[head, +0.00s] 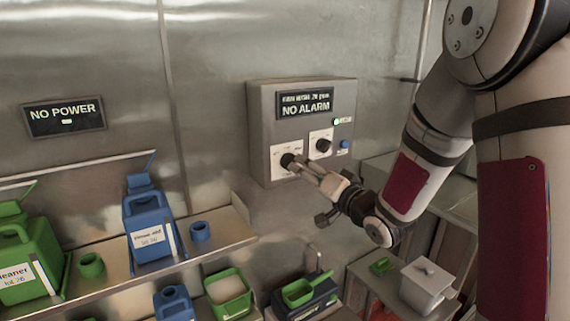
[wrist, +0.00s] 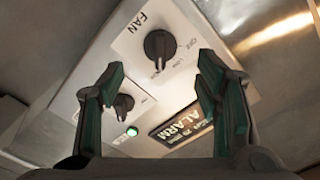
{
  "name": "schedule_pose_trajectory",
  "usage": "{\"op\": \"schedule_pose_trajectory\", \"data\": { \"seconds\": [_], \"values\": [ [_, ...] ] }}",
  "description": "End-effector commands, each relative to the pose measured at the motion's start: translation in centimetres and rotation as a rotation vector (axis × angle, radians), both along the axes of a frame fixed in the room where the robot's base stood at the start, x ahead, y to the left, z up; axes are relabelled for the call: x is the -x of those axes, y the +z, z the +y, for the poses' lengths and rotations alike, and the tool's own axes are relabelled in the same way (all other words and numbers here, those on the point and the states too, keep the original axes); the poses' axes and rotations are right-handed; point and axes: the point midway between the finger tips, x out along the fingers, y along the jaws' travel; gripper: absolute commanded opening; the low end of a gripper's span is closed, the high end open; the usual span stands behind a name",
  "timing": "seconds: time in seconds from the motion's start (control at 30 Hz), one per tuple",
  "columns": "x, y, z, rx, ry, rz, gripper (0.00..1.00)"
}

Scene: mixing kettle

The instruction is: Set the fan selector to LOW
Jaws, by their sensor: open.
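The fan selector is a round black knob (wrist: 159,45) on a white plate marked FAN, with small position labels beside it that are hard to read. Its ridge points toward the bottom of the wrist view; I cannot tell which label it matches. In the head view the selector (head: 287,160) is the left knob on the grey control box (head: 262,120). My gripper (head: 300,163) is at the selector in the head view. In the wrist view my gripper (wrist: 162,70) is open, its two fingers apart on either side of the knob, with nothing visibly held.
A second black knob (head: 323,145), a lit green lamp (head: 337,122) and a blue button (head: 345,144) are on the box. Its display (head: 305,102) reads NO ALARM. A wall sign (head: 65,117) reads NO POWER. A shelf (head: 222,228) with containers is at left.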

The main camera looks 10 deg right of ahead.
Motion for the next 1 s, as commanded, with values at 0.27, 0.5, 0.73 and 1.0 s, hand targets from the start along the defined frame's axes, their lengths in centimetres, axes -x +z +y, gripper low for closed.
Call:
{"op": "schedule_pose_trajectory", "data": {
  "seconds": [0.27, 0.5, 0.73, 1.0],
  "values": [
    [-3.1, -0.1, 1.0, 0.0, 0.001, -0.003, 0.58],
    [-4.7, 0.0, 1.5, 0.0, -0.001, 0.001, 0.58],
    [-4.9, 0.1, 1.7, 0.0, 0.0, 0.0, 0.58],
    [-5.0, 0.1, 1.6, 0.0, 0.0, 0.0, 0.38]
  ]
}}
